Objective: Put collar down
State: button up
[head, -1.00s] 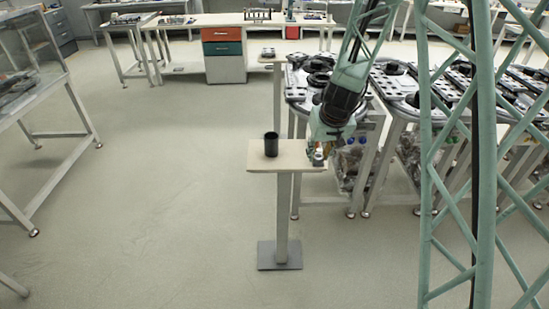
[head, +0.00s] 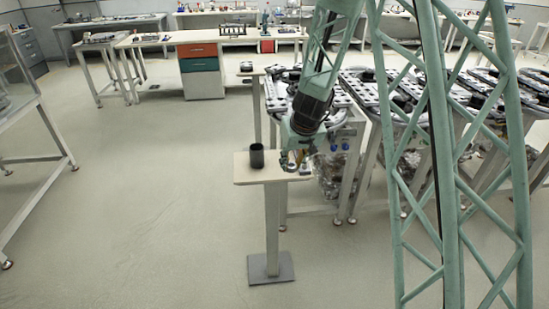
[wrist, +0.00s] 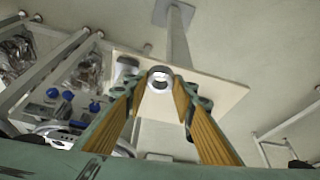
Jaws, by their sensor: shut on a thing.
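The collar, a pale metal ring (wrist: 160,79), is held between the fingertips of my gripper (wrist: 159,84) in the wrist view. My gripper is shut on it, and the ring's hole faces the camera. In the head view my gripper (head: 291,162) is at the right end of a small pedestal table (head: 243,176). The collar cannot be made out clearly there. The pale table top also shows behind the collar in the wrist view (wrist: 222,90). I cannot tell whether the collar touches it.
A black cup (head: 257,156) stands on the left part of the pedestal table. A grey rounded object (wrist: 127,66) shows left of the collar in the wrist view. Track tables (head: 352,88) stand behind and to the right.

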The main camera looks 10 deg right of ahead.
jog(key=shift+w+a+f+p, duration=0.1)
jog(key=shift+w+a+p, duration=0.15)
jog(key=shift+w+p, duration=1.3)
jog(key=shift+w+a+f+p, duration=0.2)
jog(key=shift+w+p, duration=0.8)
jog(key=shift+w, duration=0.9)
jog(key=shift+w+a+f+p, duration=0.1)
jog(key=shift+w+a+p, duration=0.15)
jog(key=shift+w+p, duration=1.3)
jog(key=p, duration=0.2)
send_near(277, 155)
jog(key=shift+w+a+f, duration=0.1)
jog(key=shift+w+f, duration=0.65)
jog(key=shift+f, duration=0.2)
jog(key=shift+w, duration=0.15)
jog(key=shift+w, duration=0.15)
jog(key=shift+w+f, duration=0.15)
jog(key=shift+f+b, duration=0.45)
jog(key=shift+f, duration=1.15)
jog(key=shift+f, duration=0.2)
jog(key=o, duration=0.9)
jog(key=shift+r, duration=0.15)
